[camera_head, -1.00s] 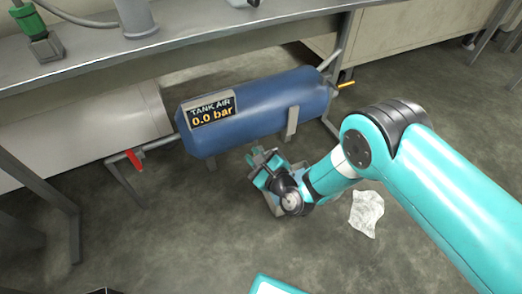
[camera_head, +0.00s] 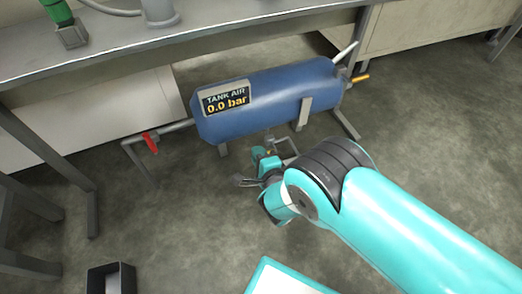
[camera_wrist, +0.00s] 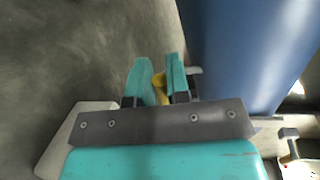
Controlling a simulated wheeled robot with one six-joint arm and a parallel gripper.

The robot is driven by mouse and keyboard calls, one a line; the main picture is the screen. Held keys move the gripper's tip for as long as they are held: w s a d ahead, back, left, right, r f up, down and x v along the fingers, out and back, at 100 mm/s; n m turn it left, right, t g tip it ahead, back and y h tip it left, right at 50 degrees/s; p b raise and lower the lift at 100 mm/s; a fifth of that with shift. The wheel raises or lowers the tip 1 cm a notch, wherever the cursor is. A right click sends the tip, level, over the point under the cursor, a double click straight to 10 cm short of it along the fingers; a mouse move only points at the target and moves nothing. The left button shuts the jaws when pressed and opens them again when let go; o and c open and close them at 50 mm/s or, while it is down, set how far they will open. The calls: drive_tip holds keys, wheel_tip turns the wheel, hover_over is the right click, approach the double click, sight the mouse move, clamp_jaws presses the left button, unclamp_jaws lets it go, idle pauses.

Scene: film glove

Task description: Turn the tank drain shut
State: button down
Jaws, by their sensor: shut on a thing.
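The blue tank (camera_head: 272,100) lies on its side under the bench, with a display (camera_head: 226,98) reading "TANK AIR 0.0 bar". It also fills the upper right of the wrist view (camera_wrist: 245,50). My gripper (camera_head: 264,157) is low in front of the tank's underside. In the wrist view my gripper (camera_wrist: 160,80) is shut on a small yellow piece (camera_wrist: 159,88), which appears to be the drain handle. The fingers hide most of it, so its angle cannot be told. The drain's body is hard to make out in the head view.
A red handle (camera_head: 150,141) sits on the pipe left of the tank, and a yellow handle (camera_head: 359,78) at its right end. Bench legs (camera_head: 93,214) stand at left. A black box (camera_head: 111,279) is on the floor. Floor in front is mostly clear.

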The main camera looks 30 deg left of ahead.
drive_tip(key=shift+s+a+f+n+p, duration=0.15)
drive_tip(key=shift+f+n+p, duration=0.2)
drive_tip(key=shift+n, duration=0.45)
drive_tip(key=shift+f, duration=0.1)
drive_tip(key=c, duration=1.2)
unclamp_jaws()
drive_tip(key=shift+o, duration=0.5)
